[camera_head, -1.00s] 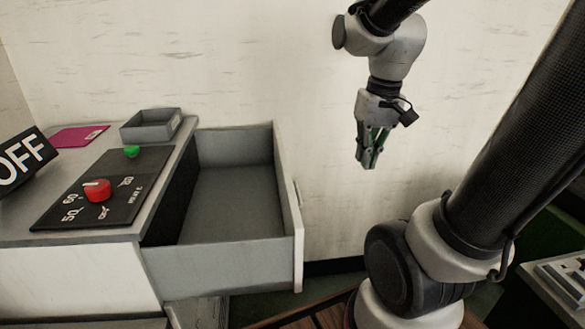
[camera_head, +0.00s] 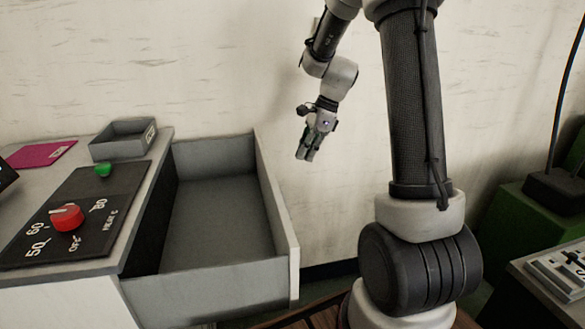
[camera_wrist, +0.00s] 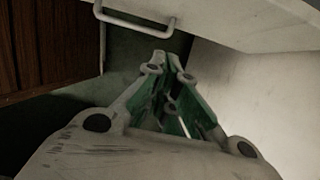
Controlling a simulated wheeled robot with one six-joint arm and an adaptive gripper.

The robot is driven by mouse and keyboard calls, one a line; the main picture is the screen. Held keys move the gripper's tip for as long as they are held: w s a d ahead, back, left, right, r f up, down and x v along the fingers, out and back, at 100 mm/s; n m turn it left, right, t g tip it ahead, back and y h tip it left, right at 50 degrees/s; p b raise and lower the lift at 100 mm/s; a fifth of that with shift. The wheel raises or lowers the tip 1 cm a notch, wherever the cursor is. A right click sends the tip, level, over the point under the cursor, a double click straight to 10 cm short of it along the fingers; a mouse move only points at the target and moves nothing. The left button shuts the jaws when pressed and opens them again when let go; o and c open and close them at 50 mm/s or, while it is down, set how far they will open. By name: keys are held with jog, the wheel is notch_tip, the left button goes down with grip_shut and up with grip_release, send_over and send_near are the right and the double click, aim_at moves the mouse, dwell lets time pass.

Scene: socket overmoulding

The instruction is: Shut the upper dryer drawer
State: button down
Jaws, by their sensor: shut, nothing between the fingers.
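The upper dryer drawer (camera_head: 222,210) is pulled far out of the grey dryer cabinet (camera_head: 60,258); its inside looks empty. Its front panel (camera_head: 278,205) faces right in the head view. My gripper (camera_head: 304,156) hangs to the right of the panel's far end, fingers pointing down, apart from it as far as I can tell. In the wrist view my gripper (camera_wrist: 167,58) has its fingertips together with nothing between them. A pale panel with a bar handle (camera_wrist: 150,22) shows at the top there, likely the drawer front.
The cabinet top carries a control panel with a red knob (camera_head: 67,217) and green button (camera_head: 103,170), a small grey tray (camera_head: 124,140) and a magenta sheet (camera_head: 40,154). A wall (camera_head: 220,60) stands close behind.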

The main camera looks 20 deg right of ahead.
jog(key=shift+w+a+f, duration=0.25)
jog(key=shift+a+f, duration=0.95)
jog(key=shift+f, duration=0.25)
jog(key=shift+w+a+f, duration=0.2)
jog(key=shift+a+f, duration=1.05)
jog(key=shift+f, duration=0.15)
jog(key=shift+w+a+f, duration=0.25)
jog(key=shift+a+f, duration=0.95)
jog(key=shift+f, duration=0.25)
jog(key=shift+a, duration=0.1)
jog(key=w+a, duration=0.2)
jog(key=a, duration=0.7)
jog(key=w+a, duration=0.1)
jog(key=a, duration=0.9)
jog(key=w+a, duration=0.2)
jog(key=a, duration=0.7)
jog(key=shift+w+a, duration=0.3)
jog(key=shift+w, duration=0.05)
jog(key=shift+a, duration=0.1)
jog(key=shift+r, duration=0.1)
